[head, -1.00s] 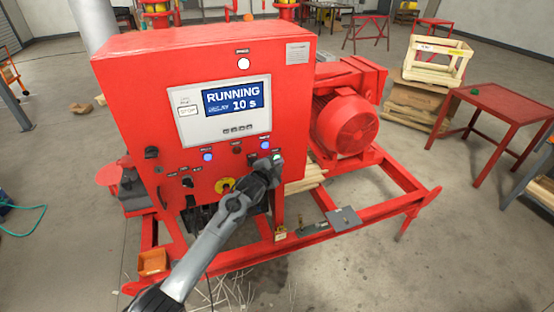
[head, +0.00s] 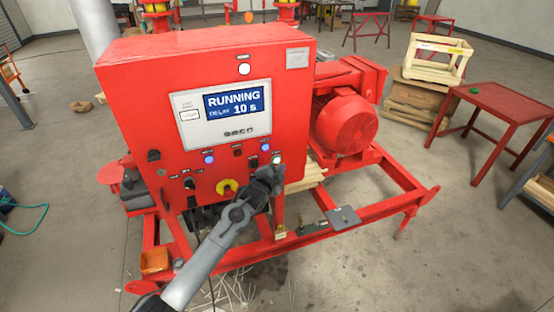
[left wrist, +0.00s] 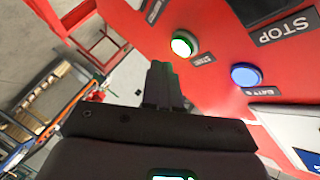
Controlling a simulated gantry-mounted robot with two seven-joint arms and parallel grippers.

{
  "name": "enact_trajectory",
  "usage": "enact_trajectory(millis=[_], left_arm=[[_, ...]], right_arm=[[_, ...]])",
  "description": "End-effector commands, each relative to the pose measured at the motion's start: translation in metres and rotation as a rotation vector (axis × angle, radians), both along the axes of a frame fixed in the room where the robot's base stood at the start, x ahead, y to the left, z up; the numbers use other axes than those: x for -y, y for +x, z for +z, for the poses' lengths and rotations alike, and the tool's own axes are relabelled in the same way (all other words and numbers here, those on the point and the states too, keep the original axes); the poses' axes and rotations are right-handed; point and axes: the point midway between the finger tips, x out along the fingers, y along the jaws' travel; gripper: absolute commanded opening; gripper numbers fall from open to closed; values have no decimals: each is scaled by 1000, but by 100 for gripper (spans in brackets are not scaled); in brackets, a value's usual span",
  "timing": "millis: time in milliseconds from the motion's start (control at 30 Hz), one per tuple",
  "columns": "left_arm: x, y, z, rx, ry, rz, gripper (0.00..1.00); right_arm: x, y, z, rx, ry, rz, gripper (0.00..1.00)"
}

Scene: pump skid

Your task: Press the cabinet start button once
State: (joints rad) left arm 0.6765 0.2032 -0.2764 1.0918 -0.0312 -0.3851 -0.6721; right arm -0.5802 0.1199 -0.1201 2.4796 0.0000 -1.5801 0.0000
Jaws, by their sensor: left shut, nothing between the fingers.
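The red control cabinet (head: 140,110) has a display (head: 233,103) reading "RUNNING" and "10 s". The start button (head: 277,158) is lit at the lower right of the cabinet face. In the left wrist view the start button (left wrist: 182,45) glows pale inside a green ring, with its label beside it. My left gripper (head: 276,172) is shut and empty, just below the button in the head view. In the left wrist view its closed fingertips (left wrist: 160,72) appear apart from the button. My right gripper is not in view.
A blue-lit button (left wrist: 246,75) and the STOP label (left wrist: 284,29) are near the start button. A yellow-backed knob (head: 227,187) is left of my gripper. The red motor (head: 346,124) and skid frame (head: 390,208) extend right.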

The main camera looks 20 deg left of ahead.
Motion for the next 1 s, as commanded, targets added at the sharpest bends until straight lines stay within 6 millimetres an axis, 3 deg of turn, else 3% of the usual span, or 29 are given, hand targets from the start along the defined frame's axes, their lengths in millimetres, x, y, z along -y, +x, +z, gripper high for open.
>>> enact_trajectory(millis=[100,400,1000], left_arm=[[8,-9,4,-2,-1,-1,0],[24,-28,3,-1,-1,0,0],[27,-31,1,0,-1,-1,0]], right_arm=[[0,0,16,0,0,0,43],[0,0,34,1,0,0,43],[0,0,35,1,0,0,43]])
